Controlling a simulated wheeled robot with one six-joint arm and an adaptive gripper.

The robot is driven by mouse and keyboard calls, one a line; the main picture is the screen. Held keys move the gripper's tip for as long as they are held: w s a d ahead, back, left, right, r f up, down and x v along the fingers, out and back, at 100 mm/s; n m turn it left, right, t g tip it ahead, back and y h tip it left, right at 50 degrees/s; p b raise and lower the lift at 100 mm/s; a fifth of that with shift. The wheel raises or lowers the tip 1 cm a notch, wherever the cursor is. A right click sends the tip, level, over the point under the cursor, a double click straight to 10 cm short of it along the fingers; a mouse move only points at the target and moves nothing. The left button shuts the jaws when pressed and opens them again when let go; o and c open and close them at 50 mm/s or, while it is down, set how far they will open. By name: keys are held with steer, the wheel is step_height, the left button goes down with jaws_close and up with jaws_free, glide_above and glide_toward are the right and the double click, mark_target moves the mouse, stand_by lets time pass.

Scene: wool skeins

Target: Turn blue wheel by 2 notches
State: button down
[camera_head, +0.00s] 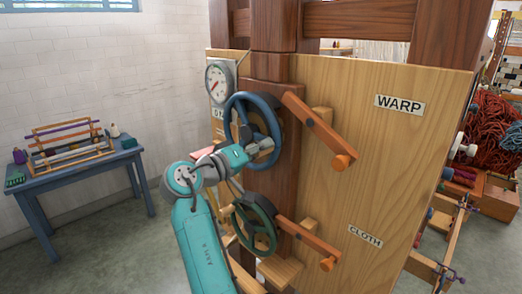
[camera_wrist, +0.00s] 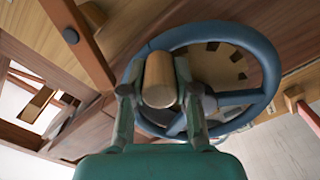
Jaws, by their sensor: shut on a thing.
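The blue wheel (camera_head: 233,104) is mounted on the wooden post of the loom frame, below a round dial. In the wrist view the wheel (camera_wrist: 272,72) fills the upper middle, with a notched pale disc (camera_wrist: 218,65) behind its spokes. A pale wooden knob (camera_wrist: 159,78) stands out from the wheel toward the camera. My gripper (camera_wrist: 159,92) has one finger on each side of this knob and is shut on it. In the head view my gripper (camera_head: 262,146) is at the lower right part of the wheel and hides some of it.
A dark green wheel (camera_head: 238,214) sits below. Two wooden crank arms, upper (camera_head: 318,128) and lower (camera_head: 306,240), stick out at right. WARP (camera_head: 399,104) and CLOTH (camera_head: 365,236) labels mark the panel. The dial (camera_head: 218,82) is above left. A blue table (camera_head: 80,171) stands far left.

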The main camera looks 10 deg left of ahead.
steer(key=shift+r, duration=0.25)
steer(key=c, duration=0.9)
jaws_free()
steer(key=shift+o, duration=0.2)
steer(key=shift+f, duration=0.1)
steer(key=v, duration=1.2)
